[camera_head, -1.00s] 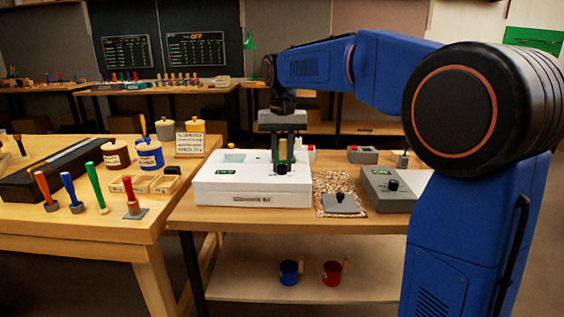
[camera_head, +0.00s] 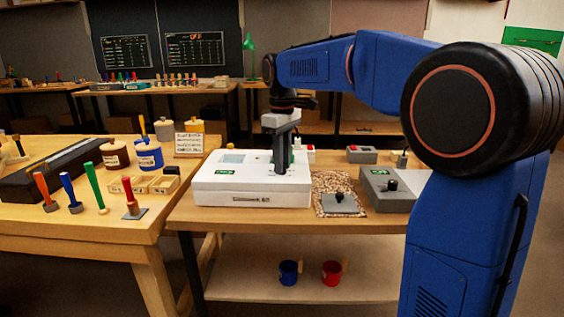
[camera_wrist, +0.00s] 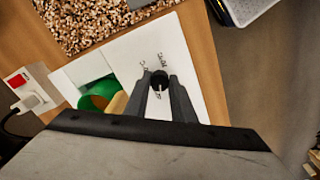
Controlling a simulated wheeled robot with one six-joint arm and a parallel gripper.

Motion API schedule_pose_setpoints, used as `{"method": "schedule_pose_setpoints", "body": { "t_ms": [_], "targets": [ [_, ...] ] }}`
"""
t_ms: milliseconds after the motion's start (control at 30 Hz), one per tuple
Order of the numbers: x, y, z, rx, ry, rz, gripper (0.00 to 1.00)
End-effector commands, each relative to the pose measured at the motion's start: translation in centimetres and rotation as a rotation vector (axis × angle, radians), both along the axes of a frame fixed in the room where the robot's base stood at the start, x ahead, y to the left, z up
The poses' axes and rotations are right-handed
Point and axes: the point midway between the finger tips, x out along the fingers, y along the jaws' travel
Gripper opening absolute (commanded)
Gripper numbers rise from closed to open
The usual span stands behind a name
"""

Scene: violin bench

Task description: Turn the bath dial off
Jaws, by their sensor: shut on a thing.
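The white bath box (camera_head: 240,185) sits on the front bench in the head view, with a green display on its front left. My gripper (camera_head: 284,172) points straight down at the right part of its top. In the wrist view, the black dial (camera_wrist: 159,78) stands on the white top between the tips of my gripper (camera_wrist: 160,85), which is shut on it. A light mark shows on the dial, and small lettering beside it is too blurred to read. In the head view my fingers hide the dial.
In the wrist view a green round thing (camera_wrist: 98,97) shows in the bath's opening, close beside my fingers. A gravel mat with a grey plate (camera_head: 340,203) and a grey box (camera_head: 385,190) stand right of the bath.

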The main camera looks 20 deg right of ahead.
Motion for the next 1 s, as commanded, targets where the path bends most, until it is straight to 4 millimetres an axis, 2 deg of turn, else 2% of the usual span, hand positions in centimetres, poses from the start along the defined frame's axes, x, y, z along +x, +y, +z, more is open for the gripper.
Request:
{"method": "schedule_pose_setpoints", "body": {
  "t_ms": [600,1000],
  "targets": [
    [0.17,-0.09,0.06,-0.001,-0.002,0.560,0.00],
    [0.23,-0.10,0.07,-0.001,-0.002,0.775,0.00]
  ]
}}
